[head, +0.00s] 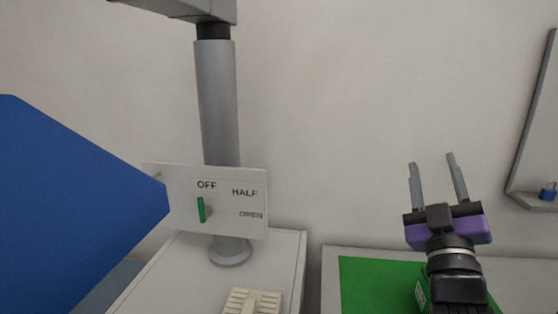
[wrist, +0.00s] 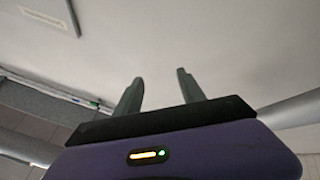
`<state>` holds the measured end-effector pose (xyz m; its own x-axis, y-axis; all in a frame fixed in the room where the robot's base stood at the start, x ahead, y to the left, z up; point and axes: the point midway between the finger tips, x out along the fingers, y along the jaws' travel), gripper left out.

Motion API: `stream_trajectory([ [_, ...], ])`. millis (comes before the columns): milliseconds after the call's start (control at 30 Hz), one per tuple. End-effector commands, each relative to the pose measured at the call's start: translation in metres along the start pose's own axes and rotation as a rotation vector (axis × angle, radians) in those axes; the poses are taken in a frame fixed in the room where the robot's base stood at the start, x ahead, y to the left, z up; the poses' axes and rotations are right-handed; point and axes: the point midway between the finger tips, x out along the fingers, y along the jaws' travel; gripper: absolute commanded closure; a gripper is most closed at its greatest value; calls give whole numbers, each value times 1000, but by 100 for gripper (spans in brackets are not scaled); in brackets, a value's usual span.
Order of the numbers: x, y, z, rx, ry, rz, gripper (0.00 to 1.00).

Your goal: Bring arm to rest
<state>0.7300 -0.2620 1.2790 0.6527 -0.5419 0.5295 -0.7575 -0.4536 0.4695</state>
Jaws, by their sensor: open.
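My gripper (head: 433,172) is raised at the right of the head view, fingers pointing up, in front of the pale wall. Its two grey fingers stand apart with nothing between them. In the wrist view my gripper (wrist: 159,82) also shows open and empty against a pale surface. Its purple body carries a small lit indicator.
A white panel (head: 180,185) marked OFF, HALF and OPEN has a green lever (head: 201,210) below OFF. A grey post (head: 219,110) stands on a white cabinet (head: 285,262). A green mat (head: 370,285) lies below my arm. A large blue shape (head: 70,210) fills the left.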

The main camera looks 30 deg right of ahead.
Motion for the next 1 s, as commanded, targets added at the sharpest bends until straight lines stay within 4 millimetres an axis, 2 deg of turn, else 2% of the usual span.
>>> stream_trajectory([
  [33, -18, -19, 0, 26, 28, -63, 53],
  [200, -78, -67, -5, 158, 96, -249, 53],
  [433, -173, -108, -1, 356, 86, -477, 53],
  [700, -286, -120, 11, 567, -53, -680, 53],
  [1000, -407, -104, 33, 674, -339, -835, 53],
])
